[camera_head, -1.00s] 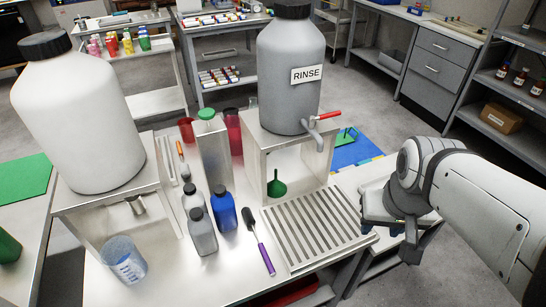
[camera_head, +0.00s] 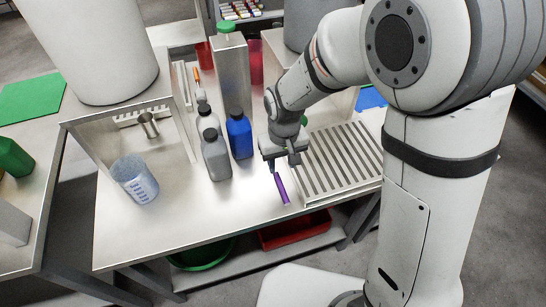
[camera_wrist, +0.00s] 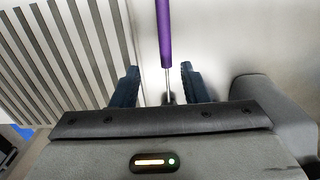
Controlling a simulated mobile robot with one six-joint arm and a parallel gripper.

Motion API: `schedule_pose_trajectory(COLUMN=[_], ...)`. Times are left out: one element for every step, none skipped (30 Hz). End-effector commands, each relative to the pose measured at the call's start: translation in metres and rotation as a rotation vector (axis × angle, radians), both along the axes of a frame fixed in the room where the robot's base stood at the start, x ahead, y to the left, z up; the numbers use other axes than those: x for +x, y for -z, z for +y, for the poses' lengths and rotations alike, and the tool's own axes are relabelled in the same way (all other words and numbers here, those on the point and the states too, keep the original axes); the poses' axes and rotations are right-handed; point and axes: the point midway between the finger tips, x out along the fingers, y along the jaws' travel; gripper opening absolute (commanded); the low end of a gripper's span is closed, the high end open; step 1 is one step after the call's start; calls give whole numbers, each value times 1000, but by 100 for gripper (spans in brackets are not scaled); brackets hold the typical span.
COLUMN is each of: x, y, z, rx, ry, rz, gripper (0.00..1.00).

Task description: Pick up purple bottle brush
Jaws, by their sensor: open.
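The purple bottle brush lies on the metal table between the grey and blue bottles and the slatted drain tray. In the head view its purple handle (camera_head: 281,189) shows below my gripper (camera_head: 274,164), and its dark bristle end is hidden behind the gripper. In the wrist view the purple handle (camera_wrist: 164,35) points away from me, and its thin metal shaft runs between the two blue fingers of my gripper (camera_wrist: 160,86). The fingers are open, one on each side of the shaft, with a gap on both sides.
A blue bottle (camera_head: 239,135) and a grey bottle (camera_head: 215,155) stand just left of the gripper. The slatted drain tray (camera_head: 345,155) is close on the right. A clear beaker (camera_head: 134,179) stands at the left. The table front (camera_head: 225,205) is clear.

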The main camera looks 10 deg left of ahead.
Motion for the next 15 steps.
schedule_pose_trajectory(x=[-1, -1, -1, -2, -2, -3, -4, -5, -6, -7, -7, -7, -7, -6, -6], y=[8, 11, 15, 18, 21, 26, 30, 35, 42, 47, 51, 56, 60, 62, 65], z=[-1, -1, 0, 0, 0, 1, 2, 3, 4, 5, 5, 4, 4, 4, 4], rx=[-3, -3, -2, -2, -2, -2, -2, -3, -3, -3, -3, -3, -3, -2, -1], ry=[0, 1, 1, 1, 1, 0, 0, 0, -1, -1, 0, 1, 1, 1, 2], rz=[4, 4, 3, 3, 3, 3, 3, 4, 4, 4, 4, 4, 4, 3, 2], gripper=[41, 41, 41, 41, 41, 41, 41, 41, 41, 41, 41, 41, 41, 41, 41])
